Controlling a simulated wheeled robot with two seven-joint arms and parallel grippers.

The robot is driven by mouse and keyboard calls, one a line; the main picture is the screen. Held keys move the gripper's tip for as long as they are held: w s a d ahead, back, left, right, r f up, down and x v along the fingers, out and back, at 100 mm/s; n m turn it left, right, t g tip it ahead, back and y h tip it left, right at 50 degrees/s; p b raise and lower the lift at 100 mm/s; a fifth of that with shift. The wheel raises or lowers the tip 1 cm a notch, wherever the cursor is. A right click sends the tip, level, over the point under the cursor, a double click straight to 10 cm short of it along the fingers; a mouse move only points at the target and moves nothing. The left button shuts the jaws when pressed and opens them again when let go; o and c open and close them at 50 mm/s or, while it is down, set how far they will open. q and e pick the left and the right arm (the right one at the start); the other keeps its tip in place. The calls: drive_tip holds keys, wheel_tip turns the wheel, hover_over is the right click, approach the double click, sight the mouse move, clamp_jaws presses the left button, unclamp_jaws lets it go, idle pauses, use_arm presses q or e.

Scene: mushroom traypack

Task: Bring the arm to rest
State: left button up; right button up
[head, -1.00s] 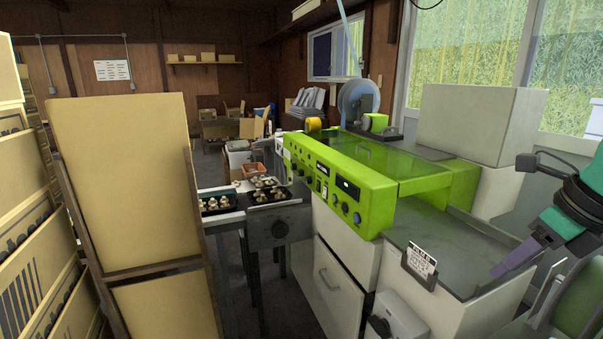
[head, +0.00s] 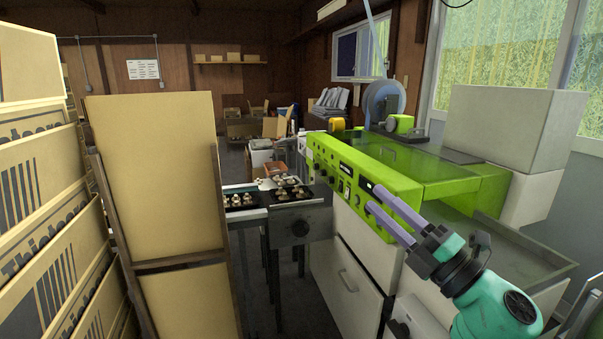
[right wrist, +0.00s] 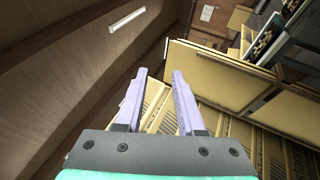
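My right gripper (head: 384,211) reaches in from the lower right of the head view, in front of the green packing machine (head: 370,175). Its two purple fingers are parallel with a gap between them, and nothing is held. The fingers also show apart and empty in the right wrist view (right wrist: 157,78). My left gripper is in neither view.
Stacked cardboard cartons (head: 40,215) fill the left side. A tall tan board in a wooden frame (head: 160,180) stands beside them. Black trays of mushrooms (head: 290,194) sit on a conveyor behind. A grey metal shelf (head: 500,255) lies right of the gripper.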

drive_tip(key=w+d+f+m+t+h, duration=0.2)
drive_tip(key=d+f+m+h, duration=0.7)
drive_tip(key=f+m+h, duration=0.55)
drive_tip(key=s+d+f+m+g+h, duration=0.1)
drive_tip(key=s+d+f+m+g, duration=0.1)
drive_tip(key=f+m+g, duration=0.3)
drive_tip(key=s+d+f+m+g, duration=0.1)
drive_tip(key=s+d+f+m, duration=0.15)
drive_tip(key=f, duration=0.35)
drive_tip(key=s+a+f+m+g+y, duration=0.1)
drive_tip(key=s+a+f+m+g, duration=0.1)
drive_tip(key=s+f+g, duration=0.5)
drive_tip(key=s+a+f+m+g+y, duration=0.1)
drive_tip(key=s+a+f+g, duration=0.2)
drive_tip(key=s+f, duration=0.7)
drive_tip(key=s+f+g+p, duration=0.1)
drive_tip(key=s+f+p, duration=0.25)
drive_tip(key=f, duration=1.65)
drive_tip(key=s+d+f+p, duration=0.1)
drive_tip(key=s+d+f, duration=0.1)
drive_tip(key=s+f, duration=0.3)
drive_tip(key=s+d+f+g+p, duration=0.1)
drive_tip(key=s+f, duration=0.4)
drive_tip(key=s, duration=0.6)
drive_tip(key=shift+s+d+f, duration=0.15)
drive_tip(key=shift+d+f, duration=0.2)
drive_tip(key=shift+o, duration=0.4)
drive_tip(key=shift+h, duration=0.25)
